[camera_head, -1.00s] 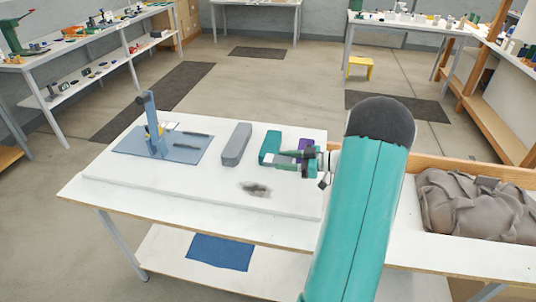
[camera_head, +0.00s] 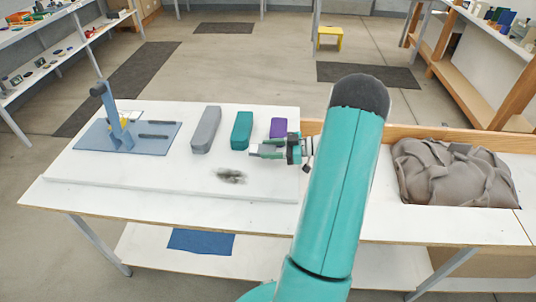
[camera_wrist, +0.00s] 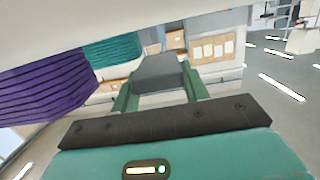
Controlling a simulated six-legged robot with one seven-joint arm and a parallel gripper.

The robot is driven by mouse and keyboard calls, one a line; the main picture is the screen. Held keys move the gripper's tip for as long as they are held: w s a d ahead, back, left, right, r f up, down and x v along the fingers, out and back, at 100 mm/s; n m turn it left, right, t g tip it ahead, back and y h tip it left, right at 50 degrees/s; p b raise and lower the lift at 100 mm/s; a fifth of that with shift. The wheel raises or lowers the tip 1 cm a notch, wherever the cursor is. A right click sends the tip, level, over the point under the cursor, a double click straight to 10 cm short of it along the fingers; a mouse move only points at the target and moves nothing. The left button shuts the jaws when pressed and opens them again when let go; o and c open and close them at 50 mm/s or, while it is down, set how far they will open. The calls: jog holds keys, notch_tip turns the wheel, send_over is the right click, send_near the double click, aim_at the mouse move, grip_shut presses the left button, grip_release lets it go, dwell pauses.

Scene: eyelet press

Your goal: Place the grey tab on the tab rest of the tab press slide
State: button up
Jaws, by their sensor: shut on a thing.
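My gripper (camera_head: 256,151) is low over the right part of the white board, pointing left. In the wrist view its green fingers (camera_wrist: 160,92) are shut on a grey piece, which I take as the grey tab (camera_wrist: 160,72). In the head view the tab is too small to make out clearly between the fingers. The tab press (camera_head: 122,135) stands at the left of the board, with a blue base, an upright blue post and a yellow part behind it. Two dark bars (camera_head: 154,123) lie on its base. I cannot tell which part is the tab rest.
A long grey block (camera_head: 206,130), a teal block (camera_head: 242,131) and a purple block (camera_head: 278,128) stand between press and gripper or behind the gripper. A dark smudge (camera_head: 230,176) marks the board (camera_head: 180,176). A grey-brown bundle (camera_head: 452,170) lies right. The board's front is clear.

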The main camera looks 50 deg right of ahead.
jog(key=shift+w+a+f, duration=0.1)
jog(key=shift+f, duration=1.65)
jog(key=shift+f, duration=0.2)
jog(key=o, duration=1)
jog(key=shift+r, duration=0.1)
jog(key=shift+r, duration=0.15)
jog(key=v, duration=1.2)
